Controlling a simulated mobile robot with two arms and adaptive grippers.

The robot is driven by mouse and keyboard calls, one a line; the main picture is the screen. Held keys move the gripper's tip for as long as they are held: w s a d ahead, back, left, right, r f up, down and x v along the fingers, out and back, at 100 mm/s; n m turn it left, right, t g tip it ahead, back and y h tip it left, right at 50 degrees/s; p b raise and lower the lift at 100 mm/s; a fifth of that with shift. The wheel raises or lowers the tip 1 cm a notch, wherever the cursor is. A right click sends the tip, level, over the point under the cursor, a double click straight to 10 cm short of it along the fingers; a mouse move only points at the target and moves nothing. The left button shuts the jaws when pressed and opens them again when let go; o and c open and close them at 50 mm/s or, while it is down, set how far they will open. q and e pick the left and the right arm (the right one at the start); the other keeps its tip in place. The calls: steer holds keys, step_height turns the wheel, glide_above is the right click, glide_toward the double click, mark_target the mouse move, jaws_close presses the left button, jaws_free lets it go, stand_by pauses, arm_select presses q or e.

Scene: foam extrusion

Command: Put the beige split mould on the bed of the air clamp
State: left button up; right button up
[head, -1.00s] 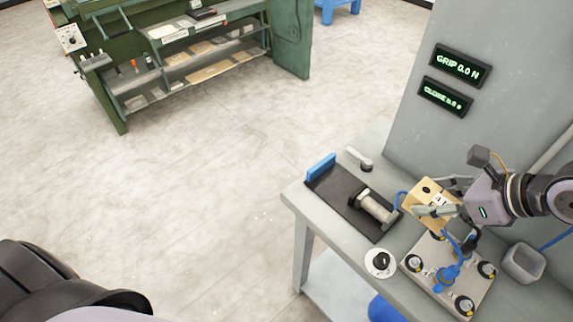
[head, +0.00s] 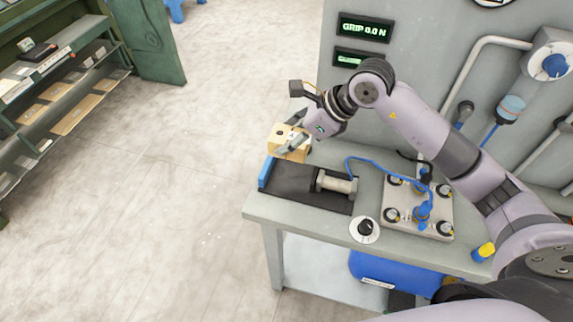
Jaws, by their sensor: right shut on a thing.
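The beige split mould (head: 280,151) is a block with dark holes on its top. My right gripper (head: 291,144) is shut on it. It shows at the back left end of the air clamp, above or behind the bed; the height of the gap is hard to tell. The air clamp has a dark bed (head: 288,190), a blue fixed jaw (head: 266,173) at its left end and a grey cylinder (head: 336,184) at its right. The bed's bare front part shows no object on it. My left gripper is not in view.
The clamp stands on a grey bench (head: 310,219). A round knob dial (head: 365,229) sits at the front edge. A metal plate (head: 418,208) with black knobs and blue fittings lies to the right. A grey panel with displays (head: 365,28) stands behind.

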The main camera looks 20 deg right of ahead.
step_height(320, 180, down, 7)
steer(key=shift+w+a+r+p, duration=0.1)
steer(key=shift+r+p, duration=0.05)
steer(key=shift+p, duration=0.25)
step_height(320, 180, down, 4)
steer(key=shift+f+p, duration=0.1)
steer(key=shift+p, duration=0.25)
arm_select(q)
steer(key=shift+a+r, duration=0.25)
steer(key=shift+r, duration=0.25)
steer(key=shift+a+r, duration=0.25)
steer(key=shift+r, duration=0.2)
arm_select(e)
steer(key=shift+f, duration=0.2)
steer(key=o, duration=1.5)
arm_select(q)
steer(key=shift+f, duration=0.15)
